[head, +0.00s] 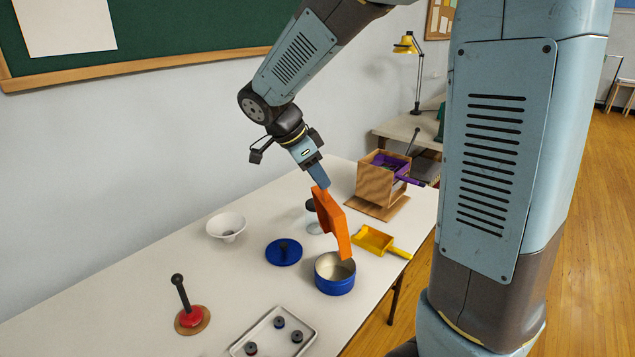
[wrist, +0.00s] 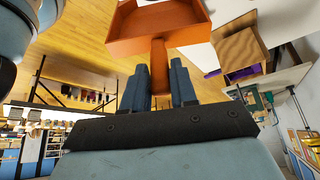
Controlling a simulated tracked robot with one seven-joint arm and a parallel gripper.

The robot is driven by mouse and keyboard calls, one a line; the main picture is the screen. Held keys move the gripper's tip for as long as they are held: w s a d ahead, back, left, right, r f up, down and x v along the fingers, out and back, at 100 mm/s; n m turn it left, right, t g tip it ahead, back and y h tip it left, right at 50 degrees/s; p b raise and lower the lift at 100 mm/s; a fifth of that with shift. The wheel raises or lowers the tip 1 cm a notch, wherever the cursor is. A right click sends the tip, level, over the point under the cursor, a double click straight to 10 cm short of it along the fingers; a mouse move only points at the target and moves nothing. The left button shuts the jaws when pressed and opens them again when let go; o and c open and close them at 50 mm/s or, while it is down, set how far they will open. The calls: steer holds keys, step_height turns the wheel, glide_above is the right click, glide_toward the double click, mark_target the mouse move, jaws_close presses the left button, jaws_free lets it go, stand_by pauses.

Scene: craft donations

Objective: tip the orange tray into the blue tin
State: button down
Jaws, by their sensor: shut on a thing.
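The orange tray (head: 333,222) hangs in the air, tipped steeply, with its low end just above the blue tin (head: 335,284). My gripper (head: 319,184) is shut on the tray's handle at the upper end. In the wrist view the two fingers (wrist: 160,88) stand on either side of the handle (wrist: 159,60), and the tray (wrist: 150,40) extends beyond them. The tin is open, and the part of its pale inside that shows looks empty. Whether anything is in the tray cannot be told.
A blue lid (head: 290,260) lies left of the tin, with a white bowl (head: 226,233) beyond. A yellow scoop (head: 371,240) and a wooden box (head: 374,185) with a purple scoop stand right. A white tray (head: 262,329) holds several spools.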

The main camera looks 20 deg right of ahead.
steer(key=y, duration=0.2)
steer(key=r+y, duration=0.1)
steer(key=y, duration=0.2)
steer(key=shift+d+r+g, duration=0.1)
steer(key=shift+r+g, duration=0.05)
steer(key=shift+g, duration=0.15)
steer(key=y, duration=0.2)
steer(key=r+y, duration=0.1)
steer(key=y, duration=0.1)
steer(key=shift+y, duration=0.4)
steer(key=y, duration=0.2)
steer(key=r+g+y, duration=0.1)
steer(key=y, duration=0.2)
steer(key=shift+r+y, duration=0.15)
steer(key=shift+y, duration=0.15)
steer(key=y, duration=0.2)
steer(key=r+y, duration=0.1)
steer(key=y, duration=0.1)
steer(key=shift+r+g+y, duration=0.2)
steer(key=shift+g+y, duration=0.1)
steer(key=shift+y, duration=0.1)
steer(key=shift+f, duration=0.15)
